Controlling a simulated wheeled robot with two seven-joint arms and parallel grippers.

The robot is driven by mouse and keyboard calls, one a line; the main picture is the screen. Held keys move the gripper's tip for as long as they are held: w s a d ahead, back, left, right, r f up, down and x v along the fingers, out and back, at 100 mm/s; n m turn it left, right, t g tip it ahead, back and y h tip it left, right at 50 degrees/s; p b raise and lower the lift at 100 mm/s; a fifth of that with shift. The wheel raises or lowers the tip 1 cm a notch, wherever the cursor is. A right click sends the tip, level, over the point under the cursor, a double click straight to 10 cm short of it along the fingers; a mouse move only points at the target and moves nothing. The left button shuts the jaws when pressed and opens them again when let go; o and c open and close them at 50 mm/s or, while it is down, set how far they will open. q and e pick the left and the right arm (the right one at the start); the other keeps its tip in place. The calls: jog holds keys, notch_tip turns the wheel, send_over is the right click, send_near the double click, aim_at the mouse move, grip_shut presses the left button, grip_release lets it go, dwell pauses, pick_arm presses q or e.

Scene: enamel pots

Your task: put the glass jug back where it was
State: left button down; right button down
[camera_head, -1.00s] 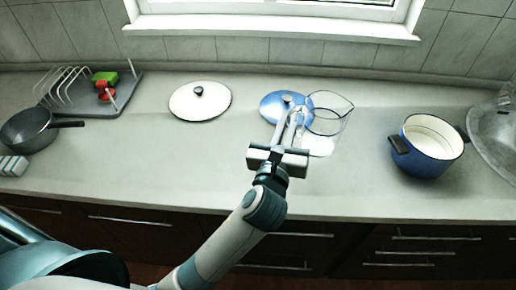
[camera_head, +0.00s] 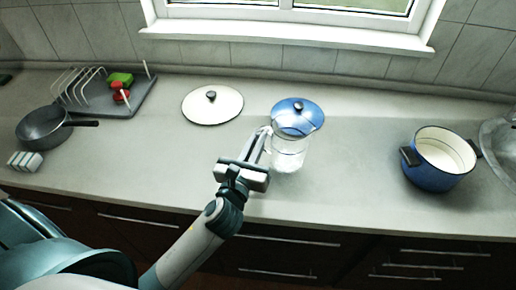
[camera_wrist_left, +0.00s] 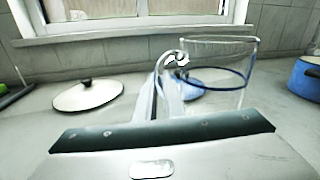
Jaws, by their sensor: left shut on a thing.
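The clear glass jug (camera_head: 288,157) is upright over the counter, in front of the blue lid in the head view. Its rim overlaps the lid in that view. My left gripper (camera_head: 264,137) is at the jug's left side, shut on its handle. In the left wrist view the fingers (camera_wrist_left: 170,75) meet at the handle, and the jug (camera_wrist_left: 228,80) stands to their right. I cannot tell whether the jug's base touches the counter. My right gripper is not in view.
The blue lid (camera_head: 297,115) and white lid (camera_head: 212,105) lie behind the jug. A pan (camera_head: 42,127), rack tray (camera_head: 140,100) and small white blocks (camera_head: 25,161) are at left. The counter between jug and pot is clear.

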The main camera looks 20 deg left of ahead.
pick_arm(q)
jog(key=shift+f, duration=1.95)
jog(key=shift+f, duration=0.15)
jog(key=c, duration=1.9)
grip_release()
jog(key=shift+o, duration=0.2)
